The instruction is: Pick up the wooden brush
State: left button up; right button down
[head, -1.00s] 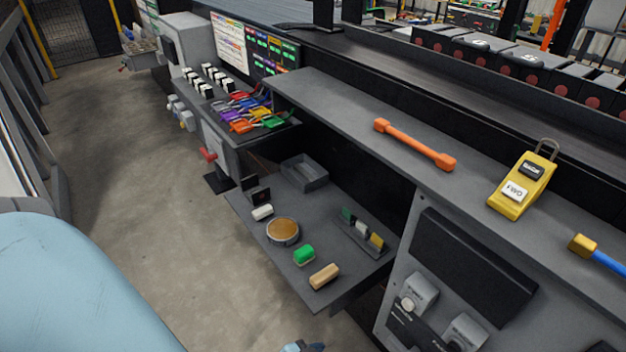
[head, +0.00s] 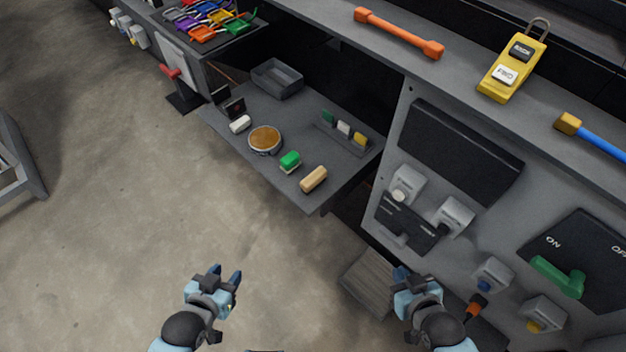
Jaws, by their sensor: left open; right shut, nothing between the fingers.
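The wooden brush (head: 313,179), a tan block, lies near the front right corner of the low grey shelf (head: 222,135) in the head view. Whether it has bristles underneath is hidden. My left gripper (head: 226,273) is open and empty, below and left of the brush in the picture, apart from it. My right gripper (head: 401,273) is shut and empty, below and right of the brush, in front of the control panel.
A green brush (head: 290,160), a round tan-filled dish (head: 265,139) and a white block (head: 240,124) lie beside the wooden brush. A grey bin (head: 278,79) stands behind. Panel knobs and a green lever (head: 558,277) jut out at right.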

aim_at(312, 182)
jog(key=z, duration=3.15)
jog(key=u, duration=3.1)
jog(key=i+j+z, duration=0.15)
jog(key=j, duration=0.25)
jog(key=i+j+z, duration=0.2)
jog(key=j, duration=0.15)
jog(key=j+z, duration=0.15)
jog(key=j, duration=0.25)
